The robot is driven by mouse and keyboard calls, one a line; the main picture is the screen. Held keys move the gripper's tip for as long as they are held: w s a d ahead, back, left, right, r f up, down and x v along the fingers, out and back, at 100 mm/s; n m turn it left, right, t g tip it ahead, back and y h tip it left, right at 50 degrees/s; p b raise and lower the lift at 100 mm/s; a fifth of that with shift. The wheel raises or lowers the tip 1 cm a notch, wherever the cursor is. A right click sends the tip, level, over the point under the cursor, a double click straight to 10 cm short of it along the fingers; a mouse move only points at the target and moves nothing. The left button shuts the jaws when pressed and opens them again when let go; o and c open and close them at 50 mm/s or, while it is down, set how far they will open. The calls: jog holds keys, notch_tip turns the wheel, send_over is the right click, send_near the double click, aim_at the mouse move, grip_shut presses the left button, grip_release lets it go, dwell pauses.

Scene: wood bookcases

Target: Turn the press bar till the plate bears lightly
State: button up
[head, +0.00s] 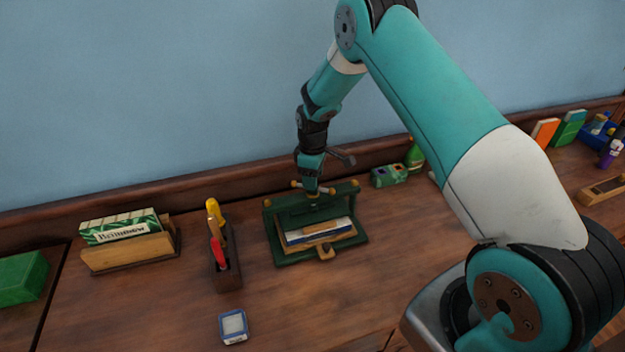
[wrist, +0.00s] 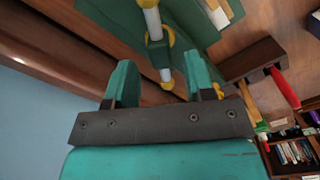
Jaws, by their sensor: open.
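The green press (head: 281,251) stands on the wooden worktop, with a book (head: 332,236) with white page edges and a blue cover lying in it. The press bar (head: 327,191) has yellow knobs and crosses the top of the press. My gripper (head: 312,178) points down right over the bar. In the wrist view my gripper (wrist: 160,66) is open, its teal fingers on either side of the pale bar (wrist: 152,22). I cannot tell whether a finger touches the bar. The gap between plate and book is too small to judge.
A dark holder (head: 228,277) with yellow and red tools stands left of the press, and a wooden rack (head: 128,254) with green boxes is farther left. A small blue-rimmed tin (head: 233,327) lies in front. A green box (head: 389,176) and bottle (head: 414,155) stand behind right.

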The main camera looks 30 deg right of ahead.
jog(key=shift+f+p, duration=0.35)
jog(key=shift+f, duration=1.3)
grip_shut()
jog(key=shift+b, duration=0.35)
jog(key=m+b, duration=0.3)
jog(key=m, duration=0.1)
jog(key=shift+f, duration=0.15)
jog(key=m+b, duration=0.3)
jog(key=m, duration=0.2)
jog(key=m+b, duration=0.2)
jog(key=m, duration=0.3)
jog(key=shift+m+b, duration=0.3)
jog(key=shift+m, duration=0.1)
jog(key=m, duration=0.2)
jog(key=m+b, duration=0.1)
jog(key=m, duration=0.1)
jog(key=shift+r+m, duration=0.2)
jog(key=shift+m, duration=0.2)
jog(key=shift+w+m, duration=0.1)
jog(key=shift+m, duration=0.2)
